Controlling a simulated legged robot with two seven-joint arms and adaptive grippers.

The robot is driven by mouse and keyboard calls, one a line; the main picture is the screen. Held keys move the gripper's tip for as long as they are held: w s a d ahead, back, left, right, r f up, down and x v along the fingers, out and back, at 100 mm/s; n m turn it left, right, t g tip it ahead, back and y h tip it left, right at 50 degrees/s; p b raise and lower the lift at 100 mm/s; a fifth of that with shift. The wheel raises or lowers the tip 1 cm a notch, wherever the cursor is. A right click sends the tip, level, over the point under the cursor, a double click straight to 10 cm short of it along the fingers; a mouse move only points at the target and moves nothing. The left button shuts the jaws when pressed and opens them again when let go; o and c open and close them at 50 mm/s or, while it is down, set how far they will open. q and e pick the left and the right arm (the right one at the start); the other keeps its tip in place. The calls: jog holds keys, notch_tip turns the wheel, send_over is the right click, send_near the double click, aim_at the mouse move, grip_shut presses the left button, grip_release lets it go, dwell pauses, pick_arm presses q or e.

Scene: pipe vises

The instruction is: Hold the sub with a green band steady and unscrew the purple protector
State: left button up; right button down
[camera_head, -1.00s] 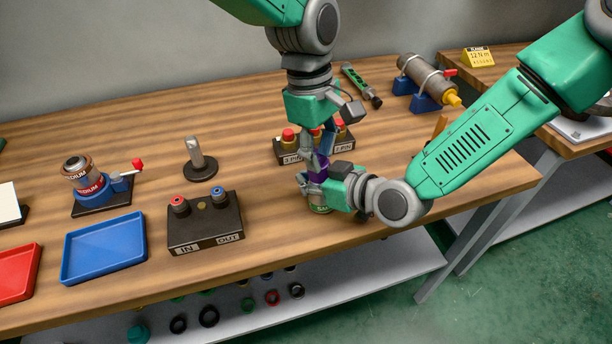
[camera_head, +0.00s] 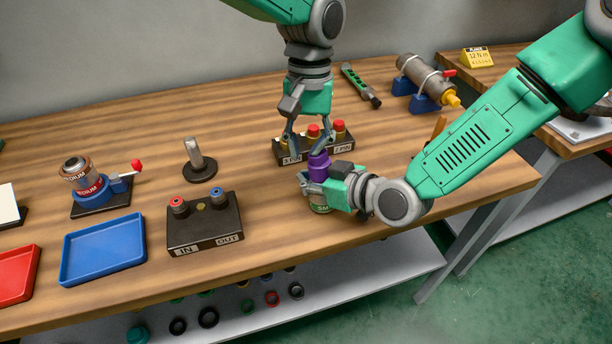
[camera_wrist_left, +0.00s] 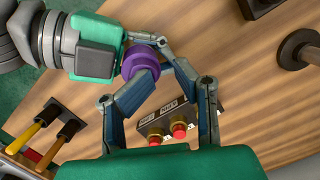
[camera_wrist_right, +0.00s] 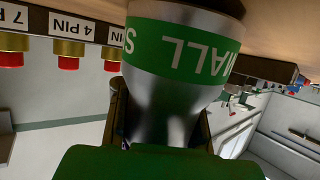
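The sub with the green band (camera_head: 320,207) stands upright near the front edge of the bench. In the right wrist view its green band (camera_wrist_right: 185,48) reads "SMALL", upside down, over a silver body. The purple protector (camera_head: 318,166) sits on top of the sub; it also shows in the left wrist view (camera_wrist_left: 140,61). My right gripper (camera_head: 318,186) is shut on the sub below the protector. My left gripper (camera_head: 312,148) points down just above the protector. Its fingers are spread, with the protector between or just below the tips; contact cannot be told.
A black pin block (camera_head: 285,160) with red caps stands close behind the sub. An IN/OUT block (camera_head: 205,238), a blue tray (camera_head: 104,248), a post on a round base (camera_head: 200,170) and a vise (camera_head: 88,190) stand left. A clamped cylinder (camera_head: 425,78) stands back right.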

pick_arm(q)
jog(key=shift+w+m, duration=0.2)
jog(key=shift+m, duration=0.7)
jog(key=shift+d, duration=0.1)
jog(key=shift+s+d, duration=0.2)
jog(key=shift+d, duration=0.3)
jog(key=shift+s+d, duration=0.15)
jog(key=shift+d, duration=0.3)
jog(key=shift+c, duration=0.5)
grip_shut()
jog(key=shift+d, duration=0.1)
